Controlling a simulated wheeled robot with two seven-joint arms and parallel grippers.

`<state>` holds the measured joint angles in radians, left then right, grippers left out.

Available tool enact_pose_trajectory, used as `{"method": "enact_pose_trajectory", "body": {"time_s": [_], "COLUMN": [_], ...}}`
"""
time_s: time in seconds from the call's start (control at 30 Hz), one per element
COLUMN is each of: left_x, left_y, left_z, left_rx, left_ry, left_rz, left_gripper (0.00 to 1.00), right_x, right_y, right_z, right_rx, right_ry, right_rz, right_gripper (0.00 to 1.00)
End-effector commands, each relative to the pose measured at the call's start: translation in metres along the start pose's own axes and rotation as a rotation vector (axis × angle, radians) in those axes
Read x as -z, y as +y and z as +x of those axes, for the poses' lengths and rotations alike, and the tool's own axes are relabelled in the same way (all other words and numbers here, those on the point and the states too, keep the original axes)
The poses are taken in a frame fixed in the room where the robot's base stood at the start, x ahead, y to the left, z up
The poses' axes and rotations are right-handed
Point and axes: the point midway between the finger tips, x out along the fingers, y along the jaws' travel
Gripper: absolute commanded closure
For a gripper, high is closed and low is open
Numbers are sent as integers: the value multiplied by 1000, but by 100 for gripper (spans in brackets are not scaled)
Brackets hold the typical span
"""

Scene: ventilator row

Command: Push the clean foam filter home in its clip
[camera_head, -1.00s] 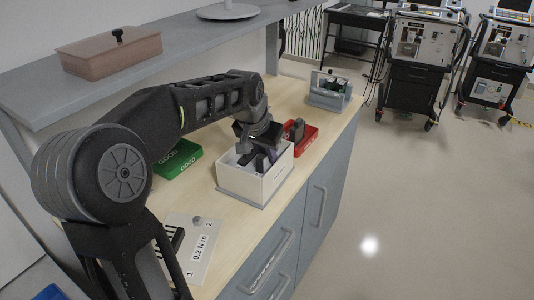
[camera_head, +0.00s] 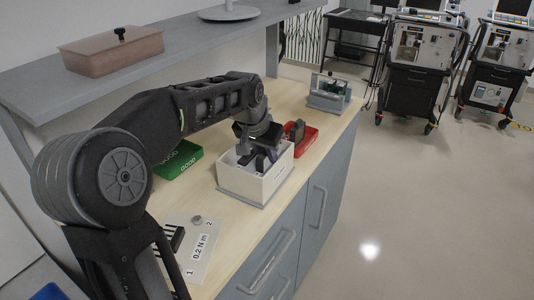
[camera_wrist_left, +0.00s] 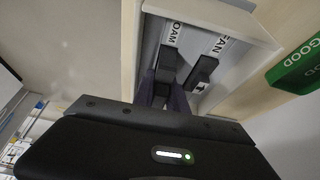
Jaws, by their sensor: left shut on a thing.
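My left gripper (camera_head: 258,152) reaches down into an open white box (camera_head: 252,187) on the wooden bench. In the left wrist view its fingers (camera_wrist_left: 164,94) are shut on a dark block, taken as the foam filter (camera_wrist_left: 167,63), beside a label reading FOAM. A second dark block (camera_wrist_left: 203,71) stands to its right, beside a partly hidden label ending in "AN". The clip itself cannot be made out, and the fingers hide the held block's lower part. My right gripper is not in view.
A green GOOD tray (camera_head: 180,160) lies left of the box. A red tray (camera_head: 302,140) with a dark item stands close behind it to the right. A grey holder (camera_head: 328,92) is farther back. A shelf (camera_head: 90,85) overhangs the bench. A 0.2 N m card (camera_head: 197,247) lies in front.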

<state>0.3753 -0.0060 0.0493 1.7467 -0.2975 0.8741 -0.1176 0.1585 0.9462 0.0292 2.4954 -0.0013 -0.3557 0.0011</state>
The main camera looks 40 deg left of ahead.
Motion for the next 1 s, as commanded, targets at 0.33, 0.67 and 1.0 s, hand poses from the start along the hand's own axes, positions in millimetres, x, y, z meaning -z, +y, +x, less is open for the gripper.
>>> {"method": "enact_pose_trajectory", "body": {"time_s": [0.33,0.67,1.0], "left_x": [-26,-27,-27], "left_y": [0,0,0], "left_z": [26,29,29], "left_rx": [-7,-7,-6], "left_ry": [-70,-70,-70], "left_rz": [1,1,1], "left_gripper": [100,100,75], "right_x": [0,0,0], "right_y": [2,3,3], "right_z": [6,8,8], "right_rx": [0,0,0], "right_ry": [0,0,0], "right_rz": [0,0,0], "right_gripper": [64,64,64]}}
